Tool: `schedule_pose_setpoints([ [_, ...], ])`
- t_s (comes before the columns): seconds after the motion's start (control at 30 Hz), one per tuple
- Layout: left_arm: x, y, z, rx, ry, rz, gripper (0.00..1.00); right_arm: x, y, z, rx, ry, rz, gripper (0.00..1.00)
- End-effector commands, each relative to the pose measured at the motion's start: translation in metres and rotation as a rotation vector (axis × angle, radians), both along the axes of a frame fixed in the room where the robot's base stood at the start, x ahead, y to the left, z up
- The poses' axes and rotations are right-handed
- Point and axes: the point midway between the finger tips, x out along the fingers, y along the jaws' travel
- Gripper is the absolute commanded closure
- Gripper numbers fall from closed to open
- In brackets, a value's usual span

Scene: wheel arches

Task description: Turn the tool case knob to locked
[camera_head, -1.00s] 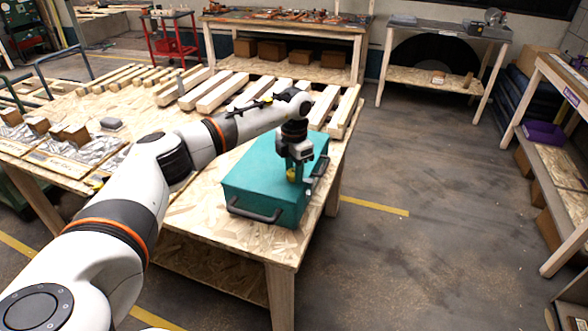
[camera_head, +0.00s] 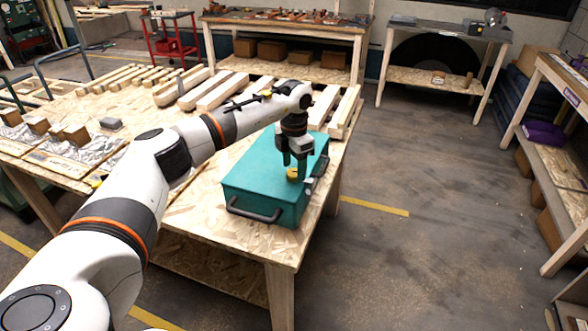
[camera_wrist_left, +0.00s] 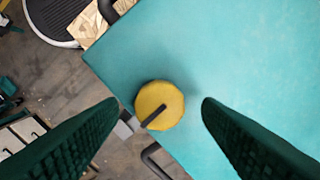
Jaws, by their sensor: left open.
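The teal tool case (camera_head: 258,178) lies flat on the near corner of the wooden table. A yellow round knob (camera_head: 292,174) sits on its lid towards the right edge. In the left wrist view the knob (camera_wrist_left: 159,105) has a dark pointer bar slanting from its middle to the lower left. My left gripper (camera_head: 295,170) is over the knob, pointing down. It is open, and the fingertips (camera_wrist_left: 158,105) show on either side of the knob with gaps; no contact shows. My right gripper is in neither view.
The case has dark handles on its front (camera_head: 254,214) and right side. Wooden slats (camera_head: 215,90) lie behind it on the table (camera_head: 235,236). Bagged parts and small blocks (camera_head: 75,135) are at the left. The floor right of the table is clear.

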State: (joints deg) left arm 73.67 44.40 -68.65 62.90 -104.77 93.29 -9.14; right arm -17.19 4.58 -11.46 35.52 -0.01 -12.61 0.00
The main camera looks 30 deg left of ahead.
Motion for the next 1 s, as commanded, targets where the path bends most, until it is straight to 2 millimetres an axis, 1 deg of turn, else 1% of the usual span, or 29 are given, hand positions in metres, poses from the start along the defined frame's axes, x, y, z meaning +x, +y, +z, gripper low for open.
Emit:
schedule_pose_setpoints([
  [0.03,0.001,0.0,0.01,-0.001,-0.006,0.001,0.41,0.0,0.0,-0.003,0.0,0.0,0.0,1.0],
  [0.3,0.001,0.0,0.067,-0.001,-0.005,0.001,0.41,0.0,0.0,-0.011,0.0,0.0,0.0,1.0],
  [0.4,0.001,0.0,0.084,-0.001,-0.004,0.0,0.41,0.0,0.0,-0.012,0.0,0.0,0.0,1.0],
  [0.5,0.001,0.0,0.096,0.0,-0.003,0.0,0.41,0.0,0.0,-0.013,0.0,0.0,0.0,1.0],
  [0.67,0.0,0.0,0.105,0.0,-0.002,0.0,0.41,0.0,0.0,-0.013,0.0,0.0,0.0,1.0],
  [1.0,0.0,0.0,0.105,0.0,-0.001,0.0,0.41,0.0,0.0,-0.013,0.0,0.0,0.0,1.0],
])
